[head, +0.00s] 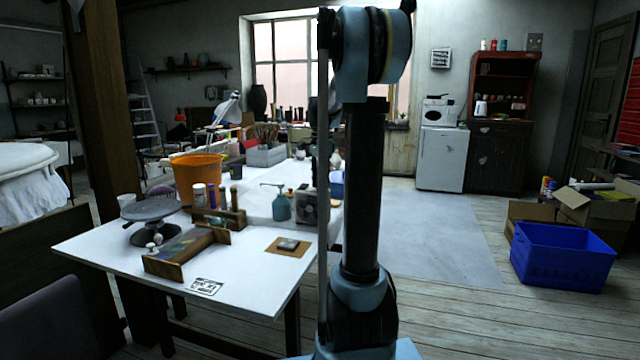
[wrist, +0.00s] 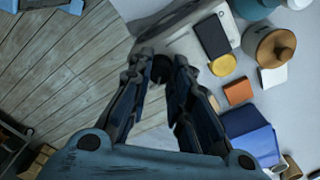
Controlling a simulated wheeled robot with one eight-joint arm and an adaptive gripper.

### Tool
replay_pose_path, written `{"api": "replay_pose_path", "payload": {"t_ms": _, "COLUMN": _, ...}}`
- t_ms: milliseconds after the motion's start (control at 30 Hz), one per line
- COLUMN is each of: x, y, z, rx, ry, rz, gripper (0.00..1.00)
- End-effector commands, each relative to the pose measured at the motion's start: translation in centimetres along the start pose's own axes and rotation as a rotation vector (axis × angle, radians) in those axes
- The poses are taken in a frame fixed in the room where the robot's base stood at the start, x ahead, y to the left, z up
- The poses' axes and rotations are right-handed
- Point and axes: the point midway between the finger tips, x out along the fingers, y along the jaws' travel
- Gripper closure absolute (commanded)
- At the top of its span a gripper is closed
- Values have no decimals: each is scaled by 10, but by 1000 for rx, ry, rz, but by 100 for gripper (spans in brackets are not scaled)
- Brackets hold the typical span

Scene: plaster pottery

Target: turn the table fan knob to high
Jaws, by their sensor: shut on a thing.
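The table fan (head: 306,208) looks like a small pale box with a dark round front, near the right edge of the white table. My own arm stands just right of it in the head view and hides part of that area. In the wrist view my gripper (wrist: 161,70) has its fingertips closed around a dark round knob (wrist: 162,66). The knob is at the edge of a pale body (wrist: 190,42), which seems to be the fan. The knob's marks and setting cannot be read.
In the wrist view, a lidded jar (wrist: 270,45) and a blue box (wrist: 248,138) lie to the right. Floor is open beyond the table.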

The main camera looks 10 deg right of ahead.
Motion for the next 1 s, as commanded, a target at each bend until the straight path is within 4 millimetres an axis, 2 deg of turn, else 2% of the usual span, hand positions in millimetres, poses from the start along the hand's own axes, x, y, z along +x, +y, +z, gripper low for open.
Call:
{"api": "replay_pose_path", "payload": {"t_ms": 33, "x": 0, "y": 0, "z": 0, "rx": 0, "ry": 0, "rz": -1, "gripper": 100}}
{"api": "replay_pose_path", "payload": {"t_ms": 67, "x": 0, "y": 0, "z": 0, "rx": 0, "ry": 0, "rz": -1, "gripper": 79}}
{"api": "replay_pose_path", "payload": {"t_ms": 133, "x": 0, "y": 0, "z": 0, "rx": 0, "ry": 0, "rz": -1, "gripper": 64}}
{"api": "replay_pose_path", "payload": {"t_ms": 167, "x": 0, "y": 0, "z": 0, "rx": 0, "ry": 0, "rz": -1, "gripper": 60}}
{"api": "replay_pose_path", "payload": {"t_ms": 467, "x": 0, "y": 0, "z": 0, "rx": -1, "ry": 0, "rz": 0, "gripper": 60}}
{"api": "replay_pose_path", "payload": {"t_ms": 633, "x": -9, "y": 0, "z": 0, "rx": -1, "ry": 0, "rz": 0, "gripper": 60}}
{"api": "replay_pose_path", "payload": {"t_ms": 767, "x": -28, "y": 0, "z": 0, "rx": -1, "ry": 0, "rz": 0, "gripper": 60}}
{"api": "replay_pose_path", "payload": {"t_ms": 1000, "x": -72, "y": -1, "z": 0, "rx": -1, "ry": 0, "rz": 0, "gripper": 60}}
